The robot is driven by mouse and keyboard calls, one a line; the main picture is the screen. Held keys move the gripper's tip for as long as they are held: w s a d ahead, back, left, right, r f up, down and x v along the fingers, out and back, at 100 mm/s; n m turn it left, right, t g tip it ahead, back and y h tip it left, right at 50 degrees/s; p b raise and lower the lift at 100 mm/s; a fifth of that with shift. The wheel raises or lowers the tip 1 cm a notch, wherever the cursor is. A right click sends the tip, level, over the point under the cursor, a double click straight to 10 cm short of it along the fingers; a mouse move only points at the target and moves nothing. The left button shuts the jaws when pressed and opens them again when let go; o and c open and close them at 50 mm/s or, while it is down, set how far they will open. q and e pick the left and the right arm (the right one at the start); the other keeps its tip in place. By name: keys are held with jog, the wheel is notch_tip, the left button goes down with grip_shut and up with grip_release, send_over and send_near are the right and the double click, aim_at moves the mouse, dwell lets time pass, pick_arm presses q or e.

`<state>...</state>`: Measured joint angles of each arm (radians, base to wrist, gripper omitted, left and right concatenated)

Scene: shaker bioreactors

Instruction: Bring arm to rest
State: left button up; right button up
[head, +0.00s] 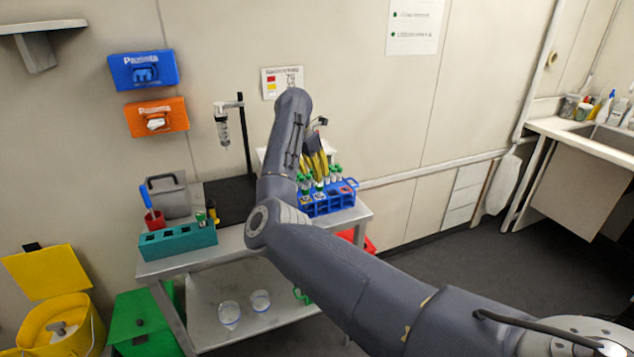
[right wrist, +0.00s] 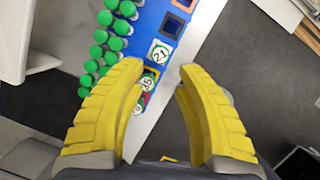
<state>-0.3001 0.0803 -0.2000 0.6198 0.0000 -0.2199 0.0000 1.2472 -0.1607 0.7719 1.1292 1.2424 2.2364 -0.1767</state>
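My right arm comes in from the right in the head view and reaches over a metal cart. Its gripper (head: 317,163) has yellow fingers and points down at the blue tube rack (head: 328,207), partly hidden by the arm. In the right wrist view the right gripper (right wrist: 160,70) is open, with nothing between its fingers. Below it the blue rack (right wrist: 150,17) holds several green-capped tubes (right wrist: 100,36) and round numbered labels, one reading 21 (right wrist: 161,52). I cannot tell how far the fingertips are above the rack. My left gripper is not in view.
The metal cart (head: 230,246) also carries a teal rack (head: 177,241), a grey container (head: 168,196) and a stand (head: 243,130). Two clear beakers (head: 229,314) sit on its lower shelf. A yellow bin (head: 62,325) stands at left. Floor right of the cart is clear.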

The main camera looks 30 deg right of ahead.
jog(key=shift+v, duration=1.9)
